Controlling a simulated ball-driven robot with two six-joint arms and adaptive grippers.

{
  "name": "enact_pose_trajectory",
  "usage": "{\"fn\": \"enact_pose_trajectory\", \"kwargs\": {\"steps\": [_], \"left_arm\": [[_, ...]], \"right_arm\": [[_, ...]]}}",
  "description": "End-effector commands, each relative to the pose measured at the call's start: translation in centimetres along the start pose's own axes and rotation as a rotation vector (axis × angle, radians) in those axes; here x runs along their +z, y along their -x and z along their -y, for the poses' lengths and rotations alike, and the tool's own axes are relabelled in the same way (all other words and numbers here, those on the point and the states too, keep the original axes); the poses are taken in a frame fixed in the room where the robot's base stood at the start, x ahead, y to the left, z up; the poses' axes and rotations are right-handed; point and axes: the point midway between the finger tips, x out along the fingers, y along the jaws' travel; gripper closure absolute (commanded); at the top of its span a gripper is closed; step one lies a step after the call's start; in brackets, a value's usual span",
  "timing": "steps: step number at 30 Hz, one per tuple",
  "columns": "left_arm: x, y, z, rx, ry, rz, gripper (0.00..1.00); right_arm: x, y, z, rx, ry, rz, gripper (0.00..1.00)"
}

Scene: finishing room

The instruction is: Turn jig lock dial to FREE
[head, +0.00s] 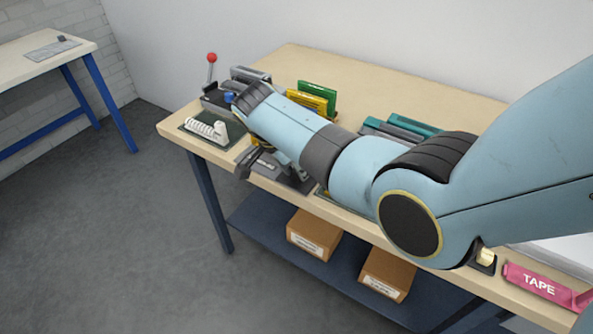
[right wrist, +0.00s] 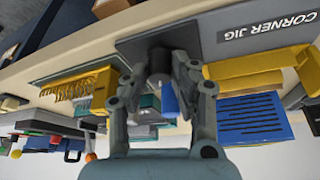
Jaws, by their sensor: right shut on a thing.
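The corner jig's dark base plate (right wrist: 205,42) with its CORNER JIG label (right wrist: 272,27) shows in the right wrist view; the label looks upside down there. My right gripper (right wrist: 160,72) is shut on a dark grey knob (right wrist: 158,60) over the plate, which looks like the lock dial. A small blue piece (right wrist: 169,98) shows between the fingers. No dial markings are readable, so its setting cannot be told. In the head view my right gripper (head: 272,158) is low over the jig plate (head: 296,184) at the table's front edge; my arm hides the dial. My left gripper is not in view.
A red-knobbed lever (head: 211,60), yellow and green holders (head: 316,95) and teal items (head: 412,125) stand behind. A pink TAPE holder (head: 538,284) is at the right. Cardboard boxes (head: 313,234) sit below.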

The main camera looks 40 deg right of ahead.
Motion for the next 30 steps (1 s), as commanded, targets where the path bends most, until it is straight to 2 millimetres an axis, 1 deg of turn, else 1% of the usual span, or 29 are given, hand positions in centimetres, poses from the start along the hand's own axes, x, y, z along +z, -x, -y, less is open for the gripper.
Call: {"fn": "enact_pose_trajectory", "kwargs": {"steps": [1,6,15,21,30], "left_arm": [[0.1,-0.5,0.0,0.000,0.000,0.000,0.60],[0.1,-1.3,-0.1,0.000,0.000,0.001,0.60],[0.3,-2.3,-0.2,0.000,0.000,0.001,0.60],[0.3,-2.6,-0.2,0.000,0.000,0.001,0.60],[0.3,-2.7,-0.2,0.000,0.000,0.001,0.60]], "right_arm": [[0.0,-0.2,0.2,0.015,-0.040,-0.001,1.00],[0.0,-0.2,0.2,0.072,-0.176,0.000,1.00],[-0.1,-0.1,0.3,0.144,-0.353,0.000,1.00],[0.0,-0.1,0.2,0.171,-0.416,0.001,1.00],[-0.1,0.0,0.2,0.182,-0.443,0.001,1.00]]}}
